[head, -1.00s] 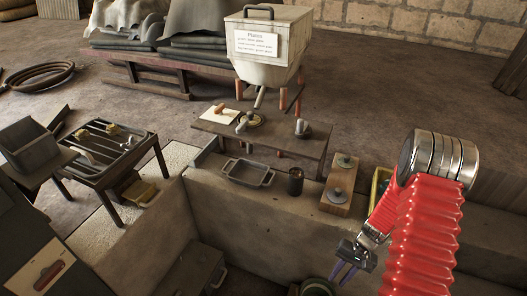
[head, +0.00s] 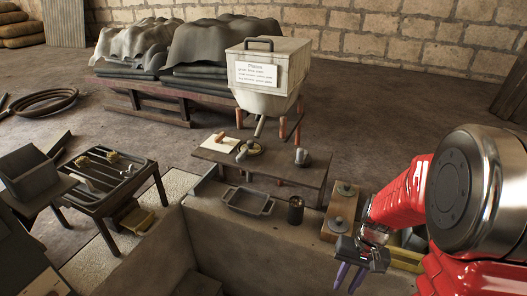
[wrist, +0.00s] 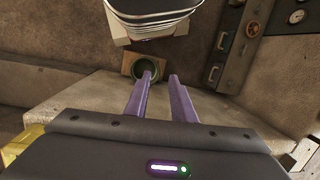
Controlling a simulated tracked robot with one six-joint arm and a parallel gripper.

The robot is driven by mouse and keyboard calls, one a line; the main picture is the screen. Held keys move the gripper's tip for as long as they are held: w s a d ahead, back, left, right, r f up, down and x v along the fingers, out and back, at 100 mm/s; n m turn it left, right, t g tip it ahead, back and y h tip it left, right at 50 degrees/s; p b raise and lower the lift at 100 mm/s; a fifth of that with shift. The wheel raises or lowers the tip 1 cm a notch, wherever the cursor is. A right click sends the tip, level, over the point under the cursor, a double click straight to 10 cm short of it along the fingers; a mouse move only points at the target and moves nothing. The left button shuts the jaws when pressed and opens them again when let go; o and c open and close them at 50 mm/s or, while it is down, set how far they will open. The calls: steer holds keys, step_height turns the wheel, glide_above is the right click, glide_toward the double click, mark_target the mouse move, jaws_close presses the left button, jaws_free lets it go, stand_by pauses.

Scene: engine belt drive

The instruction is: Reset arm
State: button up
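My gripper (head: 350,276) is at the lower right in the head view, at the end of my red arm, with its purple fingers pointing down. In the wrist view the two purple fingers (wrist: 160,78) are apart with nothing between them, so it is open and empty. Past the fingertips, a dark green round thing (wrist: 146,70) on a brown block lies below in the wrist view.
A wooden block with round grey pieces (head: 341,207) stands on the ledge left of my arm. A dark cup (head: 296,210) and a grey tray (head: 247,201) are nearby. A low table (head: 215,158) and a white hopper (head: 262,95) stand behind. A slatted table (head: 95,180) is at left.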

steer(key=s+a+r+n+t, duration=0.1)
steer(key=s+a+r+t, duration=0.1)
steer(key=r, duration=0.6)
steer(key=s+a+r+n+t+h, duration=0.1)
steer(key=s+r, duration=0.3)
steer(key=r, duration=0.4)
steer(key=s+a+r+n+t, duration=0.1)
steer(key=s+a+r+t, duration=0.2)
steer(key=r, duration=0.5)
steer(key=shift+s+a+t+h, duration=0.25)
steer(key=shift+a+t+h, duration=0.15)
steer(key=shift+a, duration=0.05)
steer(key=shift+s, duration=0.1)
